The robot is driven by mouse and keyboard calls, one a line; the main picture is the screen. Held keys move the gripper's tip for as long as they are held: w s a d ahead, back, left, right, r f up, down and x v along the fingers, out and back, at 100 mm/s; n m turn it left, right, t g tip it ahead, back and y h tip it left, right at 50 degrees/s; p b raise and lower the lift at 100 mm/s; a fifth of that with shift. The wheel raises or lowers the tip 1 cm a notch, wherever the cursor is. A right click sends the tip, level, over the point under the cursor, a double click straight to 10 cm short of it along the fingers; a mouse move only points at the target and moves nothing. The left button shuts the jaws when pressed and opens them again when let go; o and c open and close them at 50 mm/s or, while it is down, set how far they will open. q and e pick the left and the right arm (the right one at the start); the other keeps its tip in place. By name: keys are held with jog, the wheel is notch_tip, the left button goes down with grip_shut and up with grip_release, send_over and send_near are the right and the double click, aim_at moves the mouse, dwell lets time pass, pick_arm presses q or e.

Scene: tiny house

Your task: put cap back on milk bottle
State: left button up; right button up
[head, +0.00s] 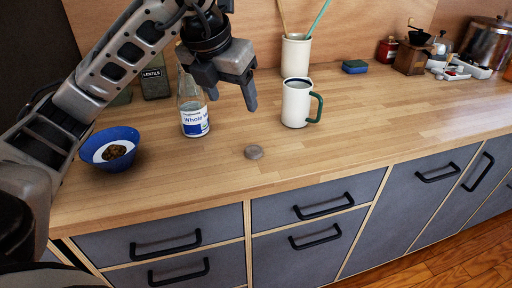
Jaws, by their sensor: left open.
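The milk bottle (194,118) stands upright on the wooden counter, clear glass with a blue and white label reading "Whole Milk". Its upper part is partly hidden behind my left gripper and arm. A small round grey cap (254,152) lies flat on the counter, to the right of the bottle and nearer the front edge. My left gripper (233,101) is open and empty, with its fingers pointing down above the counter, between the bottle and the mug and up from the cap in the picture. My right gripper is not in view.
A white mug (295,104) with a green handle stands right of the gripper. A utensil crock (295,55) is behind it. A blue bowl (111,149) with brown contents sits at left, near a lentils container (155,84). The counter (350,135) is clear to the cap's right.

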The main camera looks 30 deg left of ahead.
pick_arm(q)
jog(key=shift+f, duration=0.15)
send_near(254, 150)
jog(key=shift+w+a+f, duration=0.25)
jog(key=shift+w+f, duration=0.1)
jog(key=shift+f, duration=0.15)
jog(key=shift+w+a+f, duration=0.25)
jog(key=shift+w+f, duration=0.1)
jog(key=shift+f, duration=0.2)
jog(key=shift+d+p+x, duration=0.15)
jog(key=shift+d+x, duration=0.05)
jog(key=shift+x, duration=1.1)
jog(key=shift+d+p+x, duration=0.15)
jog(key=shift+d+x, duration=0.05)
jog(key=shift+x, duration=1.05)
jog(key=shift+s+f, duration=0.1)
jog(key=shift+s, duration=0.1)
jog(key=c, duration=1.1)
